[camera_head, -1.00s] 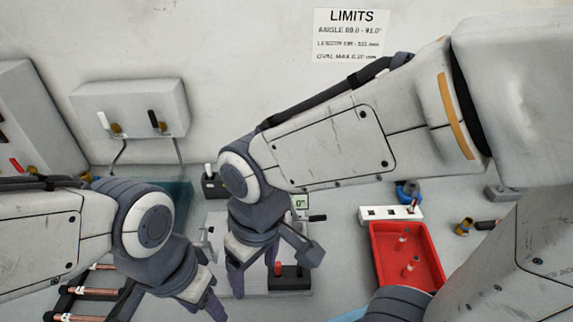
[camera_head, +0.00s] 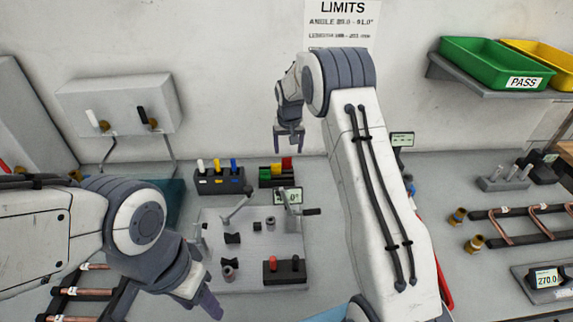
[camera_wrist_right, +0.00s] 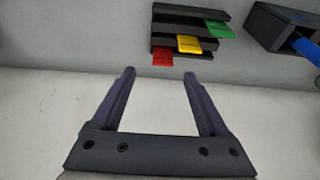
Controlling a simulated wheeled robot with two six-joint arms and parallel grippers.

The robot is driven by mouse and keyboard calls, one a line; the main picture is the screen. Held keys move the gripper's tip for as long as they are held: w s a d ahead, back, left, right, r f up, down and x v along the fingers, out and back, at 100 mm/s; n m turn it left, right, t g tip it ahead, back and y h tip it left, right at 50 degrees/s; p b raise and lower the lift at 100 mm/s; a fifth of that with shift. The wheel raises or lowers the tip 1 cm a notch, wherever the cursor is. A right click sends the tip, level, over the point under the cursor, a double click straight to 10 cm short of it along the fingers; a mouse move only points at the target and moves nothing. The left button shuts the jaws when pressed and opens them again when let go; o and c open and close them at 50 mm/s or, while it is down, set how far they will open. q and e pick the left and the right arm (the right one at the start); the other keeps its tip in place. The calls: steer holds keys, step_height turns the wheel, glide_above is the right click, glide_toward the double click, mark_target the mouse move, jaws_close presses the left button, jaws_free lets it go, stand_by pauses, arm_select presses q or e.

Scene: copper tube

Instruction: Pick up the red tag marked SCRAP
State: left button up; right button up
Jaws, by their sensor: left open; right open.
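The red tag (camera_head: 287,163) is at the right end of a dark stepped holder (camera_head: 264,183) at the back of the bench, beside a yellow and a green tag. In the right wrist view the red tag (camera_wrist_right: 162,58) sticks out of the lowest step; its lettering is too small to read. My right gripper (camera_head: 289,146) is open and empty, pointing down near the holder. In the right wrist view its fingertips (camera_wrist_right: 159,76) appear on either side of the red tag's line, apart from it. My left gripper (camera_head: 203,302) is open at the lower left, away from the tags.
A dark block with white, yellow and blue pieces (camera_head: 219,181) stands beside the holder. A grey fixture plate (camera_head: 215,215) lies in front. Green (camera_head: 482,60) and yellow (camera_head: 545,55) trays sit on a right shelf. Copper tubes (camera_head: 520,222) lie at right.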

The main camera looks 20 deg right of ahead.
mark_target(287, 160)
steer(key=shift+x, duration=0.85)
steer(key=shift+w+f+p, duration=0.2)
steer(key=shift+f+p, duration=0.4)
steer(key=shift+p, duration=0.05)
steer(key=p+x, duration=0.1)
steer(key=x, duration=0.2)
steer(key=shift+w+a+f+p, duration=0.1)
steer(key=shift+f+p, duration=0.1)
steer(key=shift+p, duration=0.15)
steer(key=shift+w+f, duration=0.1)
steer(key=shift+f, duration=0.3)
jaws_close()
